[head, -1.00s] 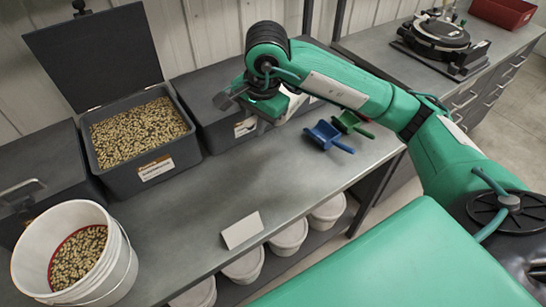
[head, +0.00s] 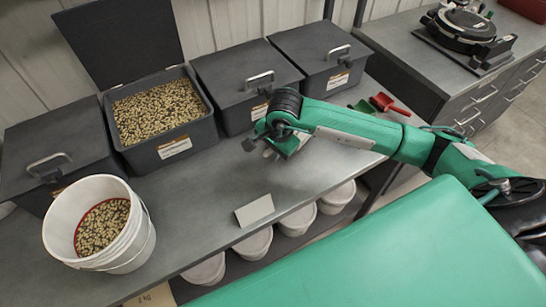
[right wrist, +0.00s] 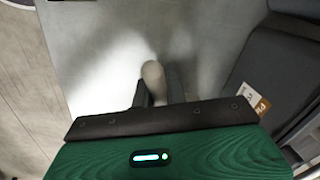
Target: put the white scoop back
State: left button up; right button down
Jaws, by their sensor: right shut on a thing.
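My right gripper (head: 272,146) is above the bench, in front of the closed bins, in the head view. It is shut on the white scoop; a pale rounded end of the scoop (right wrist: 152,73) shows between the fingers in the right wrist view (right wrist: 157,92). Most of the scoop is hidden by the gripper and wrist. A red scoop (head: 388,103) and part of a green scoop (head: 361,106) lie on the bench beyond my right arm. My left gripper is not in view.
An open bin of seed (head: 160,160) stands between closed bins (head: 245,85), (head: 325,52) and (head: 55,145). A white bucket (head: 140,240) of seed stands front left. A blank card (head: 254,210) stands near the front edge. The bench middle is clear.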

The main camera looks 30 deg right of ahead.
aim_at(271, 166)
notch_tip(271, 166, down, 4)
jog(key=shift+r+p, duration=0.25)
jog(key=shift+p, duration=0.15)
jog(key=shift+f, duration=0.1)
jog(key=shift+f, duration=0.15)
jog(key=c, duration=1.4)
grip_release()
jog(key=shift+c, duration=0.2)
